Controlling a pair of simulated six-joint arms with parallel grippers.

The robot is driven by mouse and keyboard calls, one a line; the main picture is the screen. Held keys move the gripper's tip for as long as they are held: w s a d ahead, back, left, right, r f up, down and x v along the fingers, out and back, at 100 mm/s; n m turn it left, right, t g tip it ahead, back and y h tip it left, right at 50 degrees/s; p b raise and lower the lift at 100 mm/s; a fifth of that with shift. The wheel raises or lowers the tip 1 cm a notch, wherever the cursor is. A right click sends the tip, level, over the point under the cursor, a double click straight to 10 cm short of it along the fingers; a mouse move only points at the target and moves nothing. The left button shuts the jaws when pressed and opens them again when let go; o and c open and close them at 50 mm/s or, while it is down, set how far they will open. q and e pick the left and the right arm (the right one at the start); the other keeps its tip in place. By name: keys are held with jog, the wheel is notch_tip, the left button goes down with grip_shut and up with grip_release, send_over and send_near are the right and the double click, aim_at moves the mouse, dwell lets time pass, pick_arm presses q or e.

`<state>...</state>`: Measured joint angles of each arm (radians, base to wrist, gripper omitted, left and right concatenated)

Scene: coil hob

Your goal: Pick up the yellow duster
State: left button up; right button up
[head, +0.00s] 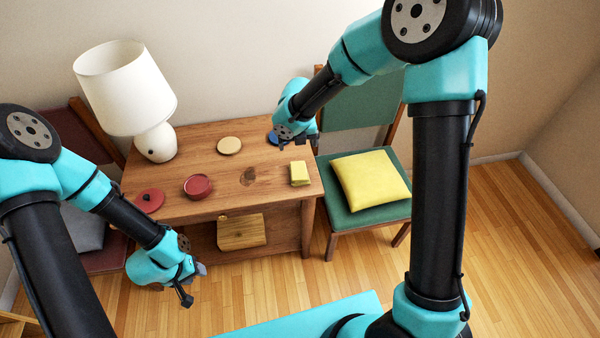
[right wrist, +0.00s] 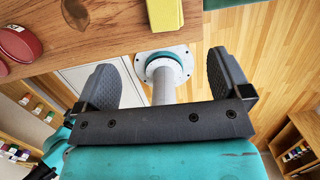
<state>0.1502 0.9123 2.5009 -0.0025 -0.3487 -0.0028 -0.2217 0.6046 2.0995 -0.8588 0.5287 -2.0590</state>
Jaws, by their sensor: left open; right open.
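The yellow duster (head: 299,173) is a small yellow block near the right edge of the wooden table. It also shows at the top edge of the right wrist view (right wrist: 165,14), cut off by the frame and beyond my fingers. My right gripper (head: 301,141) is open and empty, above the table's back right, just behind the duster in the head view and apart from it. Its two spread fingers show in the right wrist view with nothing between them. My left gripper (head: 190,285) is open and empty, in front of the table's left part.
On the table (head: 255,197) are a white lamp (head: 155,141), a beige disc (head: 229,145), a red bowl (head: 197,187) and a red lid (head: 149,200). A blue thing (head: 272,137) is partly hidden by my right gripper. A green chair with a yellow cushion (head: 370,180) stands right.

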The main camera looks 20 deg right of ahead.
send_near(299, 170)
jog(key=f, duration=0.2)
jog(key=w+f, duration=0.1)
jog(key=f, duration=0.2)
jog(key=shift+w+a+f, duration=0.1)
jog(key=shift+a, duration=0.1)
dwell(0.4)
jog(key=shift+w+d+f, duration=0.15)
jog(key=shift+f, duration=1.1)
jog(key=shift+w+d+f, duration=0.15)
jog(key=shift+f, duration=1.15)
jog(key=shift+c, duration=0.4)
jog(key=c, duration=0.9)
